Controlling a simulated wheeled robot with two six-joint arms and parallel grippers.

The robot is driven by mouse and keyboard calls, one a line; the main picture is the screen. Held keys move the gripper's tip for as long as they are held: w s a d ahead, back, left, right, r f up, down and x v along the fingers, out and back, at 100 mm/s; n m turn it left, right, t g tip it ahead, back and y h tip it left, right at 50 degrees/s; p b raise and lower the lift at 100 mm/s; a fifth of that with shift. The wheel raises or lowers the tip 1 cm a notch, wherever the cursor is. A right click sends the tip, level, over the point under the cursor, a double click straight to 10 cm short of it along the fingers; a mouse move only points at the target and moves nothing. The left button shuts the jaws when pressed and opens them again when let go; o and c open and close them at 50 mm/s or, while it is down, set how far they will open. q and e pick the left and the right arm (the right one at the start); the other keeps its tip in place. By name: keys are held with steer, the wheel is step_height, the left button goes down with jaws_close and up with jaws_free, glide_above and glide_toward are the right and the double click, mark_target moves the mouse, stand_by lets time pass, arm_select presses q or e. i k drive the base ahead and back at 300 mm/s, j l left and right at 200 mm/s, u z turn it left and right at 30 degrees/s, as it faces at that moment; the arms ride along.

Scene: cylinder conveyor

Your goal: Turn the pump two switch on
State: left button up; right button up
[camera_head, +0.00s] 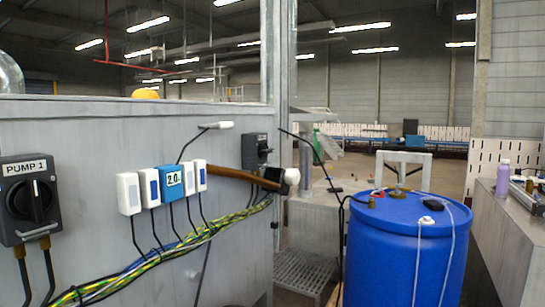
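A dark grey switch box (257,150) is mounted near the far right end of the grey panel. It is seen at a steep angle, so its label and knob position cannot be read; I cannot confirm that it is pump two. A nearer dark box labelled PUMP 1 (30,198) is on the panel at the far left, with a black rotary knob that looks roughly vertical. Neither of my grippers is in view.
Several small white and blue boxes (172,181) with cables sit mid-panel. A wooden-handled hammer (237,174) projects before the far switch box. A blue drum (385,255) stands right of the panel, with a metal step (303,270) between. A purple bottle (503,178) stands at right.

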mark_target(264, 151)
steer(key=i+l+z, duration=0.15)
steer(key=i, duration=0.3)
steer(key=i+l+z, duration=0.35)
steer(key=i, duration=0.2)
steer(key=i+z, duration=0.4)
steer(key=i, duration=0.1)
